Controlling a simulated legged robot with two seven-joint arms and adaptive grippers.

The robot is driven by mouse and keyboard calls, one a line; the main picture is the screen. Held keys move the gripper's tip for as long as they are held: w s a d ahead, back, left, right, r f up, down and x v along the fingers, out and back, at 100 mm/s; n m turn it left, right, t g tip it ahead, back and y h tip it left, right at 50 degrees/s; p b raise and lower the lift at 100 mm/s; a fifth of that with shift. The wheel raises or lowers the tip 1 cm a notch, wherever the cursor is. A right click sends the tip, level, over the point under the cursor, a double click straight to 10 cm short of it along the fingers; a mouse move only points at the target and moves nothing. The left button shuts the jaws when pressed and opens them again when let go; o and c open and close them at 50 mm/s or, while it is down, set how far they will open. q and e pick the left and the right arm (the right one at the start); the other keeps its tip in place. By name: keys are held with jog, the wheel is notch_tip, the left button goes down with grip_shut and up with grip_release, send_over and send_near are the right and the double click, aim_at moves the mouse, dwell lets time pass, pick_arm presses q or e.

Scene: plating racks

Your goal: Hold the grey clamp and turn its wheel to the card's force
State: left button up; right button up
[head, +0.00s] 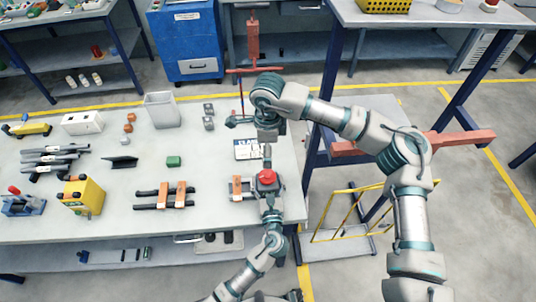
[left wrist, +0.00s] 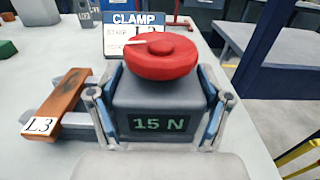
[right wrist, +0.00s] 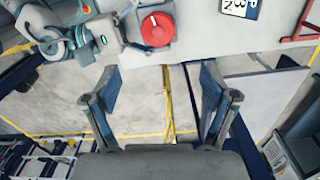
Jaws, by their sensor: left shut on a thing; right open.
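The grey clamp (left wrist: 165,98) has a red wheel (left wrist: 160,56) on top and a green readout of 15 N. My left gripper (left wrist: 158,108) is shut on the clamp body, one finger on each side. In the head view the red wheel (head: 267,177) shows at the table's right end. The card (left wrist: 132,33) behind it reads CLAMP and L3; its force line is covered by the wheel. My right gripper (right wrist: 160,95) is open and empty; in its wrist view the red wheel (right wrist: 157,29) lies beyond the fingertips, apart from them.
An orange-and-grey piece tagged L3 (left wrist: 62,103) lies left of the clamp. A similar pair (head: 165,194), a green block (head: 173,161) and a yellow box (head: 82,196) lie farther left on the table. The table's right edge is close to the clamp. A red stand (head: 252,45) rises behind.

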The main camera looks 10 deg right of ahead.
aim_at(267, 175)
jog(key=shift+n, duration=0.9)
notch_tip(267, 175, down, 12)
jog(key=shift+s+r, duration=0.1)
jog(key=c, duration=1.2)
